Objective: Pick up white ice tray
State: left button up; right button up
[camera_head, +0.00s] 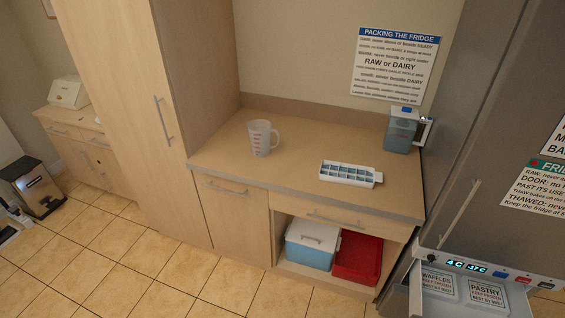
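The white ice tray (347,174) lies flat on the wooden counter (300,171), right of its middle and near the front edge. Its compartments look bluish-grey, and a small tab or handle shows at its right end. Nothing is touching it. Neither of my grippers shows in the head view.
A measuring jug (260,138) stands left of the tray. A blue-grey pitcher (400,131) stands behind it at the right. A blue-and-white cooler (311,245) and a red bin (358,258) sit on the open shelf below. The grey fridge (490,120) bounds the right.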

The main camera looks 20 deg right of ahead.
aim_at(346, 174)
jog(key=u, duration=0.6)
jog(key=i, duration=1.5)
jog(key=z, duration=0.2)
